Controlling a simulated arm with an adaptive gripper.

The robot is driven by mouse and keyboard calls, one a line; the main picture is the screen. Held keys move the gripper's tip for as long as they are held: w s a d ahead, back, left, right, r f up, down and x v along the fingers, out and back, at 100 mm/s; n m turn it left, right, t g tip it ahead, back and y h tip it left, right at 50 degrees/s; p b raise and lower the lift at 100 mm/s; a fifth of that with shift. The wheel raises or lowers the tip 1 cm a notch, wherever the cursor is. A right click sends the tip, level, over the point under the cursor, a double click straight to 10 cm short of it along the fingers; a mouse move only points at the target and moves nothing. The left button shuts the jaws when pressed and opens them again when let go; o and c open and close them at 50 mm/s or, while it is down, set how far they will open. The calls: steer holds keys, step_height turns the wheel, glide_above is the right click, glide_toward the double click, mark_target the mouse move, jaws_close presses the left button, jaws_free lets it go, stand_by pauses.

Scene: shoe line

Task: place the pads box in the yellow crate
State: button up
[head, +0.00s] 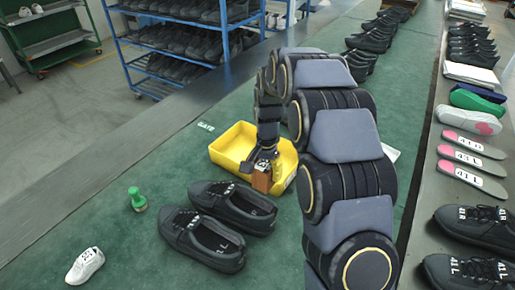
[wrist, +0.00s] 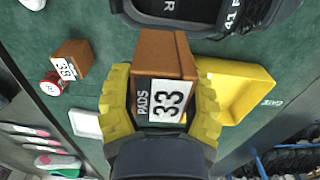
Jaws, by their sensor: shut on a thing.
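The pads box (wrist: 165,58) is a brown box with a white label reading "PADS 33"; it also shows in the head view (head: 262,181). My gripper (wrist: 163,90) is shut on it, one finger on each side. In the head view my gripper (head: 263,164) points down with the box beneath it. The yellow crate (head: 228,141) is open-topped and lies on the green bench, partly hidden by my arm. The box overlaps the crate's near side in the head view. In the wrist view the crate (wrist: 258,90) is right of the box. The box's height above it is unclear.
Black shoes (head: 205,238) stand close in front of the crate. A green bottle (head: 138,199) and a white shoe (head: 86,265) are at left. The wrist view shows another brown box (wrist: 72,52), a red-and-white can (wrist: 50,86) and a white card (wrist: 86,123).

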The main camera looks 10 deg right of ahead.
steer(key=w+d+f, duration=0.1)
steer(key=w+f, duration=0.1)
steer(key=w, duration=0.2)
steer(key=w+d+f, duration=0.2)
steer(key=w+f, duration=0.1)
steer(key=w, duration=0.1)
steer(key=w+d+f, duration=0.1)
steer(key=w+f, duration=0.2)
steer(key=w, duration=0.2)
steer(key=shift+w+d+f, duration=0.1)
steer(key=shift+d+f, duration=0.15)
steer(key=shift+d, duration=0.05)
steer(key=shift+w+f, duration=0.15)
steer(key=shift+w, duration=0.1)
steer(key=shift+w+d+f, duration=0.1)
steer(key=shift+w+f, duration=0.35)
steer(key=shift+f, duration=1.65)
steer(key=shift+f, duration=0.1)
steer(key=o, duration=1.1)
